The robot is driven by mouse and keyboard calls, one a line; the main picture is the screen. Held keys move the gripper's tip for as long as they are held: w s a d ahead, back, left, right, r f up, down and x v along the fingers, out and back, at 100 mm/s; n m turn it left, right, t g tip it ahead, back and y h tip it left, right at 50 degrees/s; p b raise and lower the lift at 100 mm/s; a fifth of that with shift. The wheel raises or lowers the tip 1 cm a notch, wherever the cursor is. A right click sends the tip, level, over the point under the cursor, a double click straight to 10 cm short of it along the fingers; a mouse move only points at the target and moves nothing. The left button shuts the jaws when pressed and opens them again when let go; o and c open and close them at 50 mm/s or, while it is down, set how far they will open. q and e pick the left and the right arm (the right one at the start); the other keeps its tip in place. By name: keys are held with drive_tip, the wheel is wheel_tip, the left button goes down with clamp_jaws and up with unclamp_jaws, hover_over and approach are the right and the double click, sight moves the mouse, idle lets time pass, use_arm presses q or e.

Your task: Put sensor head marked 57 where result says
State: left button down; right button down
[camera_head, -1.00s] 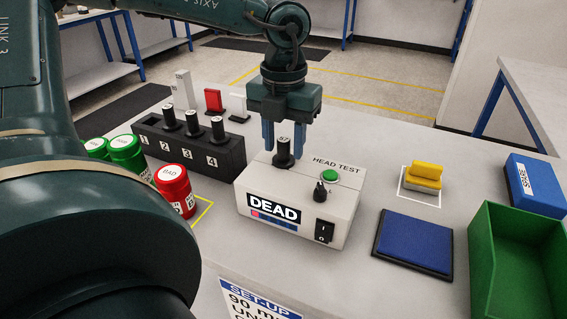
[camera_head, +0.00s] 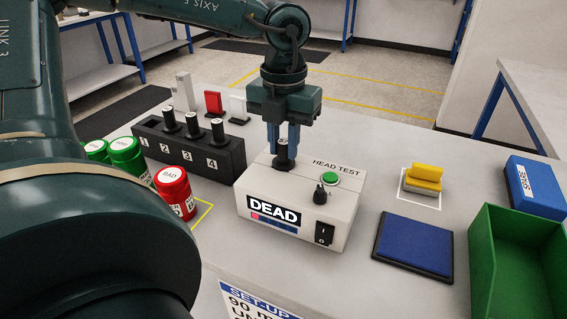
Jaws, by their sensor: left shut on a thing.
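The black sensor head (camera_head: 283,162) stands upright in the top of the white head test box (camera_head: 297,222). The label on its top is now mostly hidden by the fingers. The box's display (camera_head: 273,211) reads DEAD. My left gripper (camera_head: 284,143) points straight down and is shut on the sensor head. A red can marked BAD (camera_head: 173,190) and green cans (camera_head: 126,151) stand at the left of the table; the green labels are too small to read. My right gripper is not in view.
A black rack (camera_head: 222,152) numbered 1 to 4 holds several sensor heads. A blue pad (camera_head: 415,242), a yellow block (camera_head: 425,177), a green bin (camera_head: 515,262) and a blue SPARE box (camera_head: 538,186) are at the right. The test box has a green button (camera_head: 329,179).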

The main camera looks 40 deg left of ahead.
use_arm(q)
drive_tip(key=shift+r+p, duration=0.5)
drive_tip(key=shift+r, duration=0.6)
idle(0.6)
drive_tip(key=shift+r+p, duration=1.8)
drive_tip(key=shift+r, duration=1.45)
